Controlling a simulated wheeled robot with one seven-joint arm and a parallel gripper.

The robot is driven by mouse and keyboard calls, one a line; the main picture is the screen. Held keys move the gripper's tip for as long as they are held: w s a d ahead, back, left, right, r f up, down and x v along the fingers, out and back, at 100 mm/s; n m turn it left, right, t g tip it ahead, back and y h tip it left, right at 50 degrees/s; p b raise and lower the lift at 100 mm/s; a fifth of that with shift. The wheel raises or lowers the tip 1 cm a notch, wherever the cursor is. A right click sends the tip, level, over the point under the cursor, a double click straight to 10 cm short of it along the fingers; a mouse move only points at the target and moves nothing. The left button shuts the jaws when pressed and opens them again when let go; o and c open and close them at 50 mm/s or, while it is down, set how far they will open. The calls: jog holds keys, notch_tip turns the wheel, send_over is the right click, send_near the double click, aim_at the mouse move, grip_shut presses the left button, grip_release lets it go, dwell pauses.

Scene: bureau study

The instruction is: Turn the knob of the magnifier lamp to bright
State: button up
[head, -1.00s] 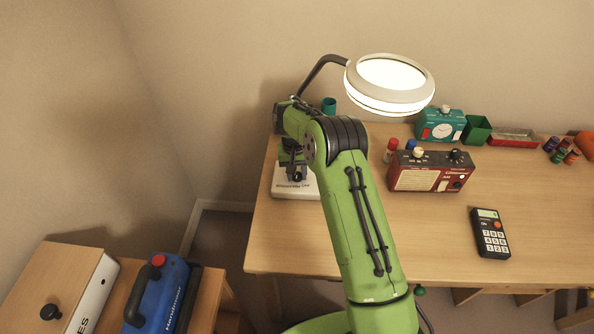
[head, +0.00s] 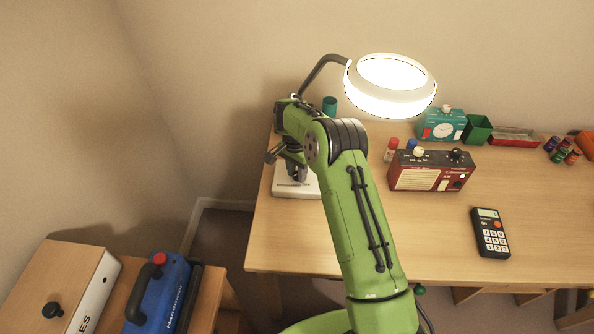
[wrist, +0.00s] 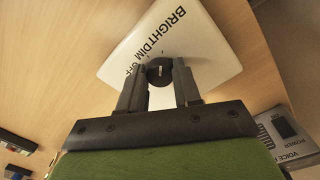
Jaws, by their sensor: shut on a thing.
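The magnifier lamp's lit ring head (head: 390,103) glows strongly on its dark bent arm, above the back of the desk. Its white base (head: 283,190) stands at the desk's left end, and its plate also shows in the wrist view (wrist: 205,50), lettered BRIGHT, DIM and OFF. The round black knob (wrist: 160,71) sits on that plate and has a short white mark. I cannot tell exactly which word the mark points to. My gripper (wrist: 161,78) is shut on the knob, one finger on each side. In the head view my gripper (head: 294,171) is over the base and hides the knob.
A red radio (head: 430,171), a teal clock box (head: 441,125) and small bottles stand right of my arm. A black calculator (head: 490,233) lies near the front edge. A blue case (head: 160,295) stands on the lower left cabinet. The desk front between is clear.

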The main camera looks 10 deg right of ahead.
aim_at(296, 173)
jog(key=shift+m, duration=0.3)
jog(key=o, duration=1.1)
jog(key=shift+c, duration=0.2)
jog(key=shift+r, duration=0.15)
notch_tip(296, 173, up, 12)
jog(key=p, duration=0.2)
jog(key=shift+w+a+p, duration=0.15)
jog(key=shift+w+p, duration=0.1)
jog(key=shift+p, duration=0.15)
